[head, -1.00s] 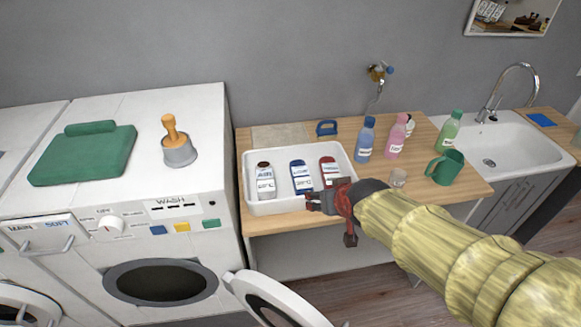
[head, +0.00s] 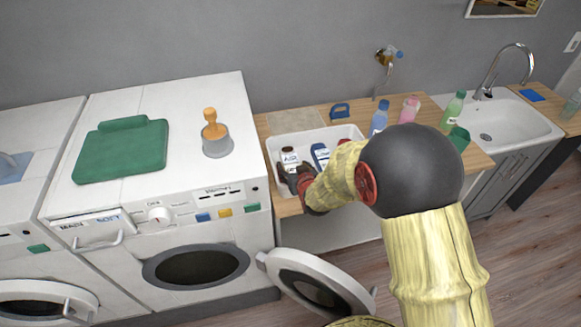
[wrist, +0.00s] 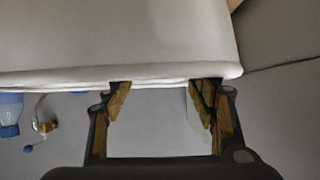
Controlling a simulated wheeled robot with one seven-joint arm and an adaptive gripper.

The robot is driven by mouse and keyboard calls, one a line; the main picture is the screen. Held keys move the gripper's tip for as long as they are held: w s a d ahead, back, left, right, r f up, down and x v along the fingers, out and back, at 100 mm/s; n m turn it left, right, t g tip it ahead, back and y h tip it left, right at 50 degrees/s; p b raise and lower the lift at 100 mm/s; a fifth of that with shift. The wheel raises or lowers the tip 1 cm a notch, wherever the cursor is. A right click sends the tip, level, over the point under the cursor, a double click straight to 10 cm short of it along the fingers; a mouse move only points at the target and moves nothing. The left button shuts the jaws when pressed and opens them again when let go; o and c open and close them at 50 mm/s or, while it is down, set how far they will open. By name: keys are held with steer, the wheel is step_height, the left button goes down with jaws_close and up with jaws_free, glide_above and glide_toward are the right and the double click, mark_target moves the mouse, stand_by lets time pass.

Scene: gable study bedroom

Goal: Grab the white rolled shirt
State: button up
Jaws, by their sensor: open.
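I cannot make out a white rolled shirt in either view. My gripper (head: 288,180) is at the front left of the white tray (head: 285,146) on the wooden counter, in the head view. In the wrist view, which looks upside down, my gripper (wrist: 163,90) is open, with its two fingers apart and nothing seen between them. A white wall with a rounded rim, seemingly the tray's (wrist: 110,45), fills the upper part there, close to the fingertips. I cannot tell whether they touch it. My arm hides part of the tray.
Labelled bottles (head: 320,155) stand in the tray. A blue bottle (head: 379,118), pink bottle (head: 411,108) and green bottle (head: 453,110) stand to the right, before the sink (head: 510,125).

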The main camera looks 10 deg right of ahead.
mark_target(291, 162)
steer(key=shift+d+b+x, duration=0.2)
steer(key=shift+b+x, duration=0.4)
steer(key=shift+x, duration=2.35)
steer(key=shift+r, duration=0.15)
steer(key=shift+c, duration=0.7)
steer(key=c, duration=0.9)
steer(key=shift+c, duration=0.3)
steer(key=shift+r, duration=0.1)
